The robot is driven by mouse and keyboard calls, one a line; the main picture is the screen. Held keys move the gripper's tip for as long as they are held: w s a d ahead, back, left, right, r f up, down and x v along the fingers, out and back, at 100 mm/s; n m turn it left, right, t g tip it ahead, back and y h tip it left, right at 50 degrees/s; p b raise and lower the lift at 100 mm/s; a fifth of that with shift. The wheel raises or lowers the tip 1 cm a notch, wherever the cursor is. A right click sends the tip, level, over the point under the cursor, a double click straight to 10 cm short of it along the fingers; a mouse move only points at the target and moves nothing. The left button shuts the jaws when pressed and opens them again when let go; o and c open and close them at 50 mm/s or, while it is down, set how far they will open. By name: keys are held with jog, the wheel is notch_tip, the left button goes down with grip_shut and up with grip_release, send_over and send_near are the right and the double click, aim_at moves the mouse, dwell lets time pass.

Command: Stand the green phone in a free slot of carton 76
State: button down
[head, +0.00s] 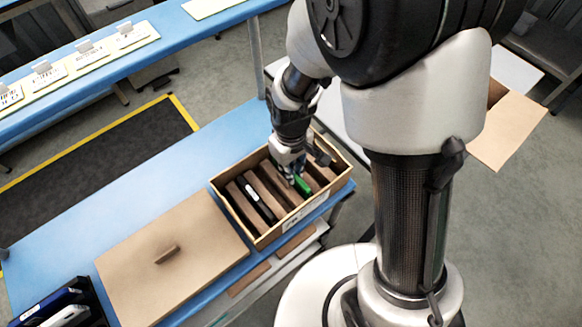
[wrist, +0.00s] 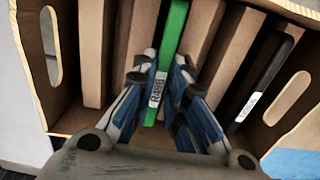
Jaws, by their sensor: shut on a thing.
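The green phone (wrist: 175,35) stands on edge between the fingers of my gripper (wrist: 160,85), which is shut on it. A white label shows on its near edge. In the head view the green phone (head: 303,187) is at the carton, below my gripper (head: 292,172). The open carton (head: 262,241) has brown dividers forming several slots; its front label is too small to read surely. In the wrist view the phone lies between two dividers, lined up with the gap; its far end and depth are hidden. A black phone (wrist: 268,75) stands in a slot to the right.
A flat brown lid (head: 165,262) with a handle lies left of the carton on the blue table (head: 62,228). A black holder with devices (head: 62,308) stands at the lower left. An open cardboard box (head: 508,125) is at the right.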

jog(key=c, duration=1.5)
grip_release()
jog(key=shift+c, duration=0.2)
jog(key=shift+r, duration=0.1)
notch_tip(320, 180, up, 12)
notch_tip(320, 180, up, 7)
jog(key=p, duration=0.6)
